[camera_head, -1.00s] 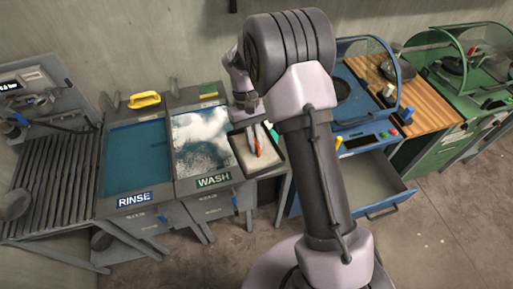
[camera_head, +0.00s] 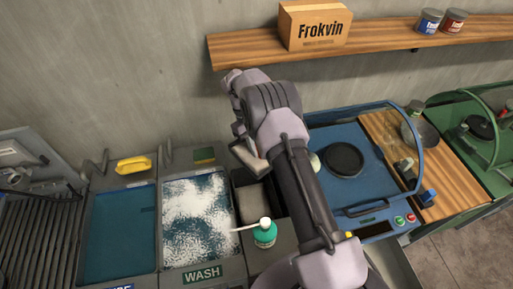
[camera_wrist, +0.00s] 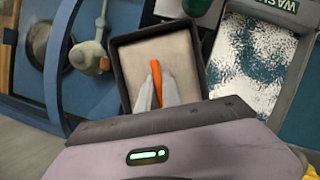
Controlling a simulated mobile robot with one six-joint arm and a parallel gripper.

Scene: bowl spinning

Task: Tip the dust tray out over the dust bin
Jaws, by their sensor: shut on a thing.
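The dust tray (camera_wrist: 128,75) fills the middle of the wrist view, with a dark rim and a pale beige inside. I cannot tell whether the beige is dust or the tray's floor. My gripper (camera_wrist: 155,88) is shut on its orange grip. In the head view the dust tray (camera_head: 247,158) shows as a small pale slab that looks tilted, partly hidden by my arm. What seems to be the dust bin (camera_head: 251,197) is a dark open box just below it in the picture, right of the wash basin. The tray appears above or behind it, apart from it.
A green bottle (camera_head: 264,234) with a white spout stands in front of the bin. The foamy wash basin (camera_head: 198,225) is left and the blue spinning machine (camera_head: 375,140) right. A wooden shelf (camera_head: 380,43) with a carton (camera_head: 314,27) hangs on the wall behind.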

